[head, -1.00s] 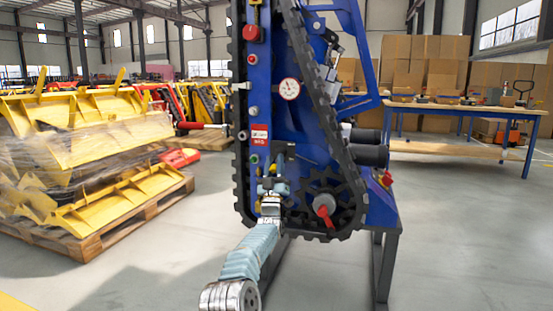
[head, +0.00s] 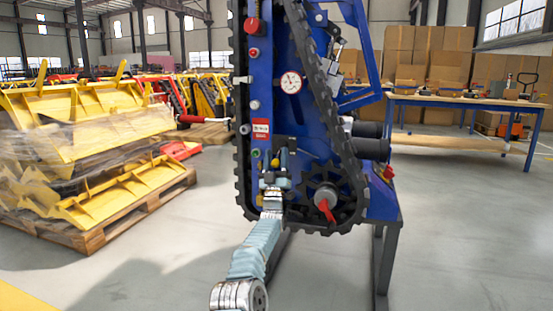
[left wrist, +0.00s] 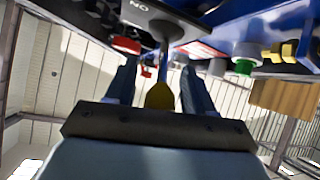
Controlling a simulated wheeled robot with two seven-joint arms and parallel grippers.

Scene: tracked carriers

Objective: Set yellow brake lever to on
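The yellow brake lever (left wrist: 160,95) shows in the left wrist view as a rounded yellow grip on a grey shaft. An "ON" label (left wrist: 140,7) appears upside down on the panel near the shaft's base. My left gripper (left wrist: 160,84) has its two dark fingers apart, one on each side of the yellow grip, with visible gaps. In the head view my left gripper (head: 277,168) is at the lower front of the blue machine (head: 285,110), and hides most of the lever there. My right gripper is not in view.
A red-handled lever (head: 326,208) is on the sprocket to the right. A green button (head: 255,153) and a gauge (head: 291,82) are on the panel. A pallet (head: 130,212) with yellow parts stands left.

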